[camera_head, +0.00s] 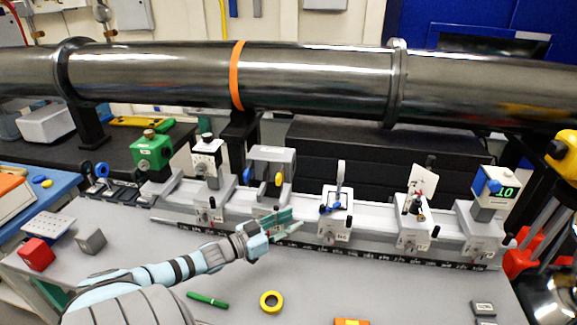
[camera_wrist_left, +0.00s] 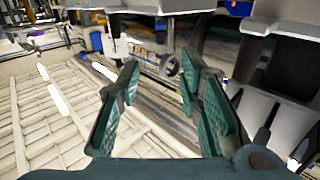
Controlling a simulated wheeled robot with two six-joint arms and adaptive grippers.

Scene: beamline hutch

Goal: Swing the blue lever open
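A blue lever (camera_head: 247,176) hangs at the left front of a grey box-shaped unit (camera_head: 270,158) on the rail. A yellow lever (camera_head: 278,180) is at that unit's right front. My left gripper (camera_head: 291,225) reaches in low, in front of the rail and below the two levers, apart from the blue one. In the left wrist view its two green finger pads (camera_wrist_left: 160,78) stand apart with nothing between them. I cannot surely pick out the blue lever in that view. My right gripper is in neither view.
Other units stand along the rail (camera_head: 380,252), including a green one (camera_head: 152,152) and a display unit (camera_head: 492,190). A steel beam pipe (camera_head: 310,80) runs behind. A red cube (camera_head: 37,254), a grey cube (camera_head: 91,240), a green marker (camera_head: 207,299) and yellow tape (camera_head: 270,301) lie on the table.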

